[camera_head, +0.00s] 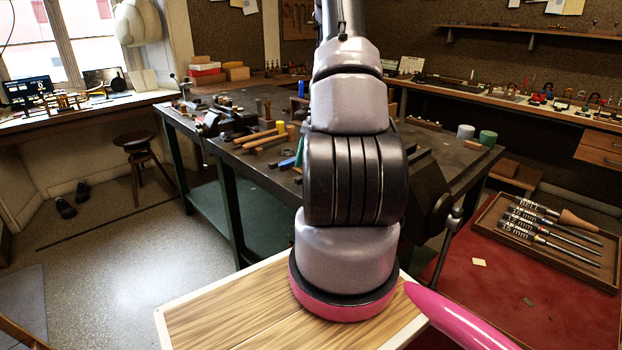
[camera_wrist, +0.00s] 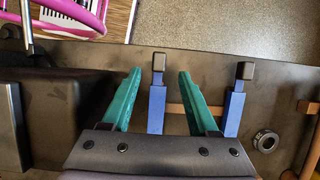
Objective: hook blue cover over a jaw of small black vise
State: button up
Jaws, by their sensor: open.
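In the wrist view, my gripper (camera_wrist: 158,74) is open, with two teal fingers apart. A blue bar with a black end block (camera_wrist: 156,105) shows between the fingers, apart from both. A second, similar blue bar (camera_wrist: 235,108) lies right of the right finger. I cannot tell which, if either, is the blue cover. In the head view, a blue piece (camera_head: 287,162) lies near the bench's front edge, left of my arm. A small dark vise-like object (camera_head: 232,122) sits at the bench's left end.
A large black vise (camera_head: 428,200) stands at the bench's right front; its dark body fills the left of the wrist view (camera_wrist: 60,110). Wooden-handled tools (camera_head: 262,138) lie left of my arm. A metal ring (camera_wrist: 265,141) lies at right in the wrist view.

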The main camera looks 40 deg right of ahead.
aim_at(300, 177)
jog(key=shift+x, duration=2.75)
jog(key=shift+s+a+r, duration=0.1)
grip_shut()
